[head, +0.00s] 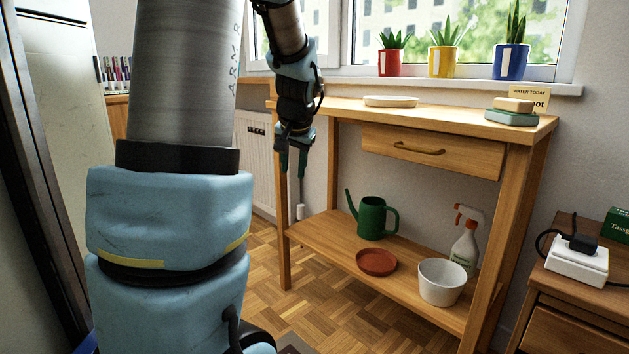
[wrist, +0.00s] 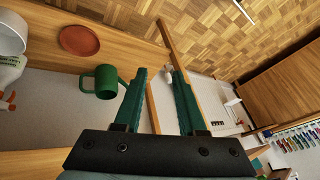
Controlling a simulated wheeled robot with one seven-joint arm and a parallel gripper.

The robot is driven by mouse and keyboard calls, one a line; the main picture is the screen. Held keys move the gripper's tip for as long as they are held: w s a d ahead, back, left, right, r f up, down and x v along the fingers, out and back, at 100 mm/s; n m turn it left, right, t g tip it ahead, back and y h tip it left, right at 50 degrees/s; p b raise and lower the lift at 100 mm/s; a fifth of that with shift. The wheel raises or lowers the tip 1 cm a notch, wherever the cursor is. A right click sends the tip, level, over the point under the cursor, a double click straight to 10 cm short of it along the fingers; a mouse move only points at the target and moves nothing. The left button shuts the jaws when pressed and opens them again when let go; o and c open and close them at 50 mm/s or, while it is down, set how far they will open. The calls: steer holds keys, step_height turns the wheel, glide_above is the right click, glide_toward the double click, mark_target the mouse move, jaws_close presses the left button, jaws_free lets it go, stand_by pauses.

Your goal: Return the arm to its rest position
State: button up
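My gripper (head: 293,168) hangs fingers down in the head view, in front of the left end of the wooden console table (head: 430,109). In the wrist view its two green fingers (wrist: 157,78) stand apart, with nothing between them. My arm is bent, and its large blue and grey links fill the left of the head view. The rest position itself is not marked in either view.
The lower shelf holds a green watering can (head: 372,218), a terracotta saucer (head: 376,262), a white bowl (head: 441,282) and a spray bottle (head: 465,245). Potted plants (head: 443,62) line the windowsill. A nightstand (head: 570,285) stands right. Parquet floor (head: 262,262) is clear left of the table.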

steer(key=s+a+f+n+g, duration=0.1)
steer(key=s+f, duration=0.3)
steer(key=s, duration=0.3)
steer(key=s+f+n+g+h+p, duration=0.1)
steer(key=s+f+g, duration=0.15)
steer(key=s, duration=0.45)
steer(key=s+a+f+n+g, duration=0.1)
steer(key=s+f, duration=0.4)
steer(key=s, duration=0.3)
step_height(320, 180, up, 38)
steer(key=w+p, duration=0.1)
steer(key=p, duration=3.6)
steer(key=shift+d+f, duration=0.15)
steer(key=shift+d, duration=0.05)
